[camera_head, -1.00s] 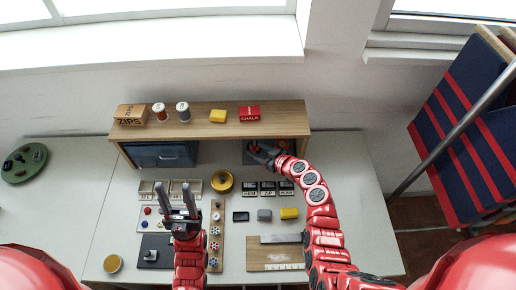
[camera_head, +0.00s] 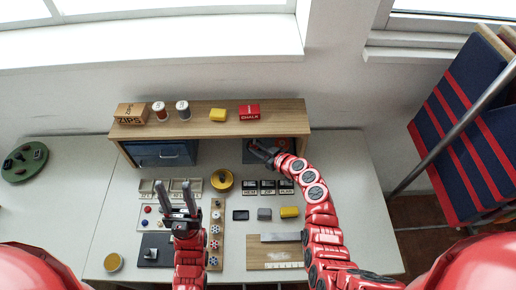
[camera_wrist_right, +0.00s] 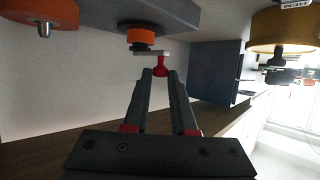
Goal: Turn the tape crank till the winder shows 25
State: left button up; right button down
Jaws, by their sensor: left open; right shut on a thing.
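The tape crank shows in the right wrist view as a pale crank arm (camera_wrist_right: 152,53) with a red knob (camera_wrist_right: 160,70), below an orange disc (camera_wrist_right: 142,36). My right gripper (camera_wrist_right: 161,76) is shut on the red knob, its fingertips at either side of it. I cannot read any number on the winder. My left gripper (camera_head: 177,188) is open and empty above the table's small parts.
The wooden shelf (camera_head: 270,118) overhangs the winder, carrying spools, a yellow block and a red chalk box (camera_head: 249,112). A blue drawer box (camera_head: 163,153) stands under its left end. A yellow round pot (camera_head: 222,180) and label blocks (camera_head: 268,187) lie in front.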

jog(key=shift+a, duration=0.1)
